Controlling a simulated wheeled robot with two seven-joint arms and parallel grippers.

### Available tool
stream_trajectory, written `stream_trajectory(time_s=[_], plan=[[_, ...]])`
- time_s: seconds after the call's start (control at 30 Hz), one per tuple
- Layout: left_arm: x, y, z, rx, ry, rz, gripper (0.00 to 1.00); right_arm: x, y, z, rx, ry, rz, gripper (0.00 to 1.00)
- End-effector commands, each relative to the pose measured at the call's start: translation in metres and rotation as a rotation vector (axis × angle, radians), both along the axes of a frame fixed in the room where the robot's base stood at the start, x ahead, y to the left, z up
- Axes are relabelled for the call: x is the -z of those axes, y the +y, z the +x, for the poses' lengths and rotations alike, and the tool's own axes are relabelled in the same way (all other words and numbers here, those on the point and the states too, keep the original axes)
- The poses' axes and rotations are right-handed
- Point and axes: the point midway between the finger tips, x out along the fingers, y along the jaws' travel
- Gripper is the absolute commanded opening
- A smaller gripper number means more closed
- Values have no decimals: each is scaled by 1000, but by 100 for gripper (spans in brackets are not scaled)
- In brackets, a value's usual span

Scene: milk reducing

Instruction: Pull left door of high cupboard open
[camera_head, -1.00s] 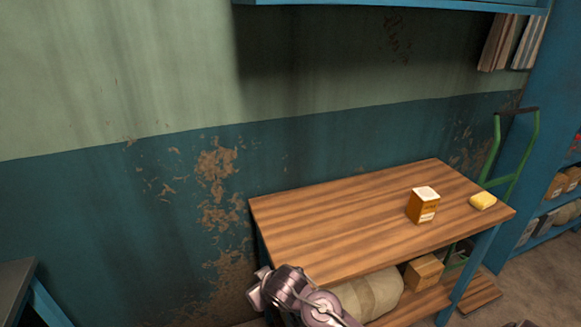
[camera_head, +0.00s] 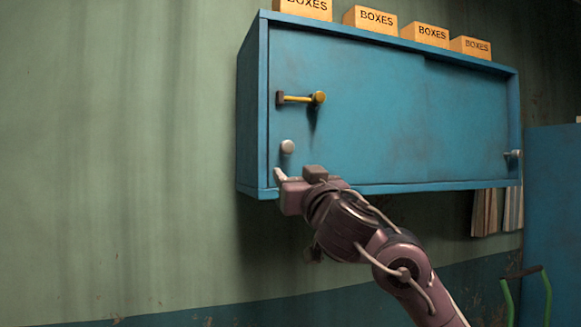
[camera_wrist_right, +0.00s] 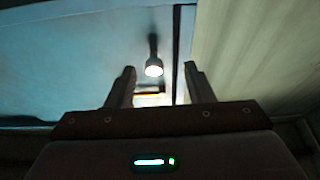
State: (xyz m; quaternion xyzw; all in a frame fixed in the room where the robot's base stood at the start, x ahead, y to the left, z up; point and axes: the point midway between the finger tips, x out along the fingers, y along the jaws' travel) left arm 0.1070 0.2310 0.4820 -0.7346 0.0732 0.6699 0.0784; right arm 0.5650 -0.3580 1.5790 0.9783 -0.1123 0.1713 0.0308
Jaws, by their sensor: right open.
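The high cupboard (camera_head: 245,140) is a blue wall cupboard. Its left door (camera_head: 360,110) looks shut. This door carries a round pale knob (camera_head: 287,147) low near its left edge, and a yellow-handled latch (camera_head: 300,97) above the knob. My right gripper (camera_head: 297,173) is open and empty just below the knob. In the right wrist view the knob (camera_wrist_right: 154,68) appears between the two open fingers of this gripper (camera_wrist_right: 159,72), beyond their tips; no contact shows. My left gripper is out of view.
Several boxes marked BOXES (camera_head: 370,20) stand on top of the cupboard. Another knob (camera_head: 513,154) is on the right door. Books (camera_head: 485,213) hang below the cupboard's right end. The green wall (camera_head: 120,150) to the left is bare.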

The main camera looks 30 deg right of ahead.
Motion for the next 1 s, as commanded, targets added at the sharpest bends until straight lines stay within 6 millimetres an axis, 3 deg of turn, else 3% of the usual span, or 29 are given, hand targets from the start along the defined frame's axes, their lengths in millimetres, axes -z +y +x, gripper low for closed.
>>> stream_trajectory(time_s=[0.03,0.17,0.43,0.7,1.0], plan=[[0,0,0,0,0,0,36,-13,-5,-7,5,-24,3,48],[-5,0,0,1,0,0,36,-29,-10,-9,3,-47,11,48],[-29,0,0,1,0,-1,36,-49,-19,28,3,-49,14,48],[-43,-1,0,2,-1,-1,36,-56,-25,54,2,-48,13,48],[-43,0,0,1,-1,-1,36,-55,-25,57,3,-49,12,48]])
